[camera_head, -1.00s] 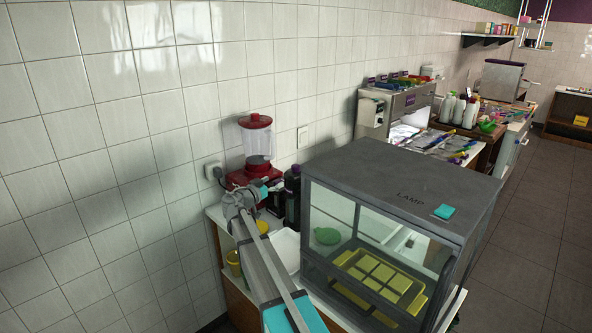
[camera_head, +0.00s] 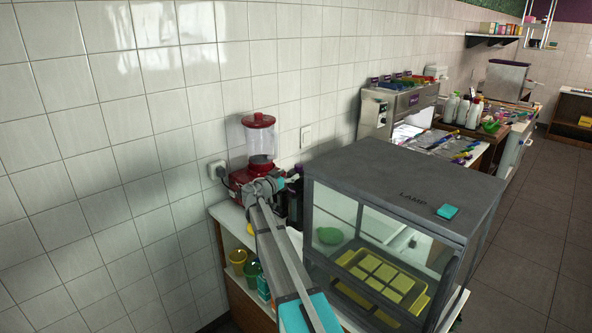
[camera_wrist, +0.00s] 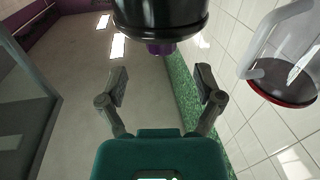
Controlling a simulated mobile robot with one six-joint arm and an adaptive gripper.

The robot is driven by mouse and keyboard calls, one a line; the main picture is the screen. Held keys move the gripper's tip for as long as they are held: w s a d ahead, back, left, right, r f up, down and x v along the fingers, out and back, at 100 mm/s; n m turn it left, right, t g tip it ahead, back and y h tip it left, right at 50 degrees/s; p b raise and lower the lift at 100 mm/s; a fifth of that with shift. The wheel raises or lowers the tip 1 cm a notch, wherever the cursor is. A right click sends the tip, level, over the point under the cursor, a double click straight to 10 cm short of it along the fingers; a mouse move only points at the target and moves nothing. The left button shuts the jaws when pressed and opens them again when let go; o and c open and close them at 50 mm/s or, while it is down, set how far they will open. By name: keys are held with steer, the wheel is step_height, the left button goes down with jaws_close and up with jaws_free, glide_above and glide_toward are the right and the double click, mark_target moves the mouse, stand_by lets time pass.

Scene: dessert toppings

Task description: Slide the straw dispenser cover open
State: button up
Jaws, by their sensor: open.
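My gripper (camera_wrist: 162,86) is open, with its two fingers spread and nothing between them. In the wrist view a dark glossy round object with a purple end (camera_wrist: 160,28) is at the top, beyond the fingertips and apart from them. It may be the straw dispenser, but I cannot tell, and no sliding cover can be made out. In the head view my gripper is small and sits in front of the red blender (camera_head: 258,140). A dark bottle-like object (camera_head: 297,205) stands just right of it, partly hidden by my arm.
A grey glass-sided case (camera_head: 400,185) with a yellow tray (camera_head: 382,280) inside stands right of my arm. Yellow and green cups (camera_head: 238,260) are on a shelf below the counter. The tiled wall (camera_head: 120,150) is close behind. The clear blender jar (camera_wrist: 292,70) shows at the right of the wrist view.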

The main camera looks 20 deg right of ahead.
mark_target(297, 169)
steer(key=x, duration=0.6)
steer(key=shift+w+d, duration=0.15)
steer(key=shift+d, duration=0.1)
